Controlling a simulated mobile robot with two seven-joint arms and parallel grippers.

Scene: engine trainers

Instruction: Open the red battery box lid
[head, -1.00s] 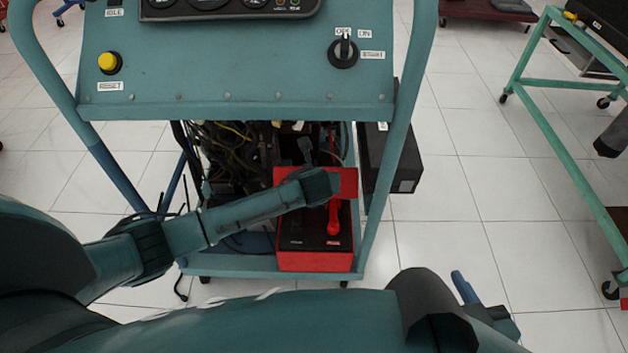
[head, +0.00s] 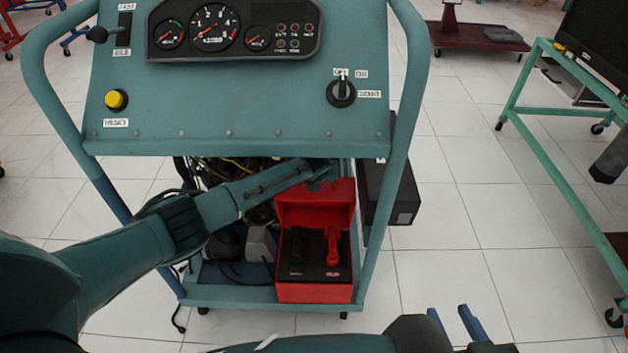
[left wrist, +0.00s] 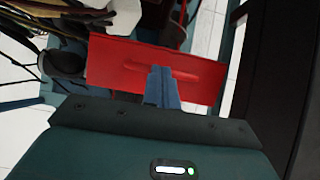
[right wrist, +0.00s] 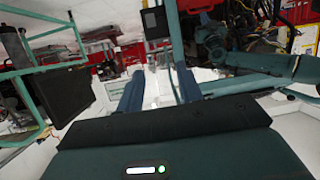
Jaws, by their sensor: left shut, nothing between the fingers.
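The red battery box (head: 314,294) stands on the lower shelf of the engine trainer. Its red lid (head: 318,203) stands raised at the back, and the black inside with a red handle-like part (head: 333,248) and a black one shows. My left arm reaches in from the left to the lid's upper edge; its gripper is mostly hidden there. In the left wrist view the left gripper (left wrist: 161,84) is shut and empty, its tips over the red lid (left wrist: 115,65) by a raised ridge; contact is unclear. My right gripper (head: 455,322) is open and empty at lower right, away from the box.
The teal control panel (head: 240,100) with gauges and switches overhangs the shelf. Wiring (head: 225,168) lies left of the box, and a black box (head: 392,190) is to its right. A green-framed cart (head: 560,140) stands at far right; tiled floor between is clear.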

